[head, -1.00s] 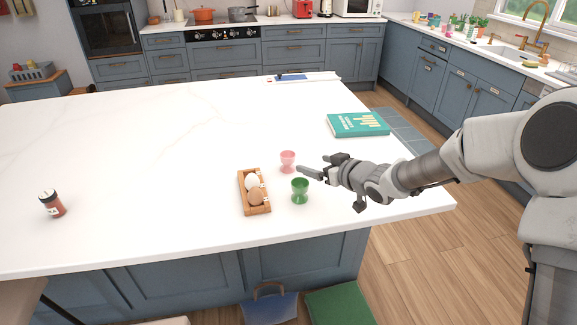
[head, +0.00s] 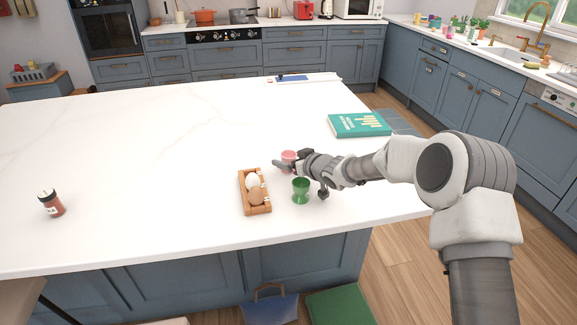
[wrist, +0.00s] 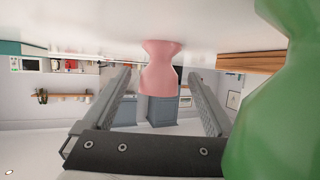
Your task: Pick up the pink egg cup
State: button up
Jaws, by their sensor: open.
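The pink egg cup (head: 289,155) stands on the white island top, partly hidden behind my gripper (head: 281,161) in the head view. In the wrist view the pink egg cup (wrist: 159,66) appears upside down, between the two fingers of my gripper (wrist: 162,95) in the picture. The fingers are apart, with a gap on each side of the cup in the picture. I cannot tell how deep the cup is between them. A green egg cup (head: 301,190) stands just in front of my gripper; it also shows large at the right of the wrist view (wrist: 285,100).
A teal book (head: 358,125) lies behind, to the right. A spice jar (head: 51,204) stands far left. The island top (head: 150,160) is largely clear.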

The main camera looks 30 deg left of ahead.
jog(key=shift+w+a+f, duration=0.2)
jog(key=shift+w+a, duration=0.15)
jog(key=shift+a, duration=0.1)
grip_shut()
